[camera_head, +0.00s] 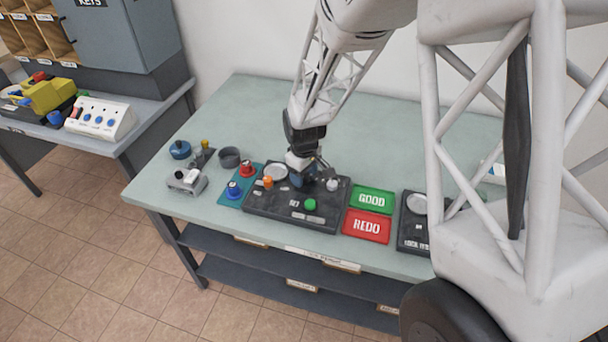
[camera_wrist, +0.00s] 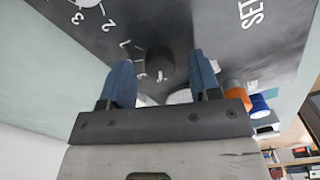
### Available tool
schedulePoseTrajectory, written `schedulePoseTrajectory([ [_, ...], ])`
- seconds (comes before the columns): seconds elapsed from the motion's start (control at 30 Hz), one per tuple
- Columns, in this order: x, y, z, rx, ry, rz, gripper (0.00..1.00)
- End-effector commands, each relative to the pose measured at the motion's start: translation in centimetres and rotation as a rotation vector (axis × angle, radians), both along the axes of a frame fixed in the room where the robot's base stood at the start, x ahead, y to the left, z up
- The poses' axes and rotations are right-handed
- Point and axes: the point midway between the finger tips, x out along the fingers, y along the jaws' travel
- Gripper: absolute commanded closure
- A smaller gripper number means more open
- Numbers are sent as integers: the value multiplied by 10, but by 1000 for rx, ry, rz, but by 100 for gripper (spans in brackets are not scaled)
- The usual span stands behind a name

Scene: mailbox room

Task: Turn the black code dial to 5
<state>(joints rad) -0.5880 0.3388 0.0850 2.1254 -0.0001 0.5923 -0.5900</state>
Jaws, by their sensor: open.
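The black code dial (camera_wrist: 160,60) is a short dark cylinder on a dark panel. In the wrist view it shows between the two blue fingertips of my gripper (camera_wrist: 162,62). The jaws are open, with a finger on either side of the dial; I cannot tell whether they touch it. White numerals, including 3 and 2, show on the panel to its left. The dial's setting is not readable. In the head view my gripper (camera_head: 305,176) is low over the back of the dark panel (camera_head: 262,210) and hides the dial.
The panel also bears a green button (camera_head: 310,204), an orange knob (camera_head: 268,182) and a pale round dish (camera_head: 276,171). Green GOOD (camera_head: 373,191) and red REDO (camera_head: 367,238) trays lie to its right. The table (camera_head: 250,105) is clear behind.

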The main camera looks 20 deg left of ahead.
Motion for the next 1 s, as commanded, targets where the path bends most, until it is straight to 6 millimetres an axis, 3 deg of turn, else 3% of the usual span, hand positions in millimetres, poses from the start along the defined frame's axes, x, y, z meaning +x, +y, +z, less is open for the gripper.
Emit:
schedulePoseTrajectory([
  [0.47,0,0,-6,0,0,0,45],
  [0.77,0,0,-6,0,0,0,91],
  [1.0,0,0,-6,0,0,-10,92],
])
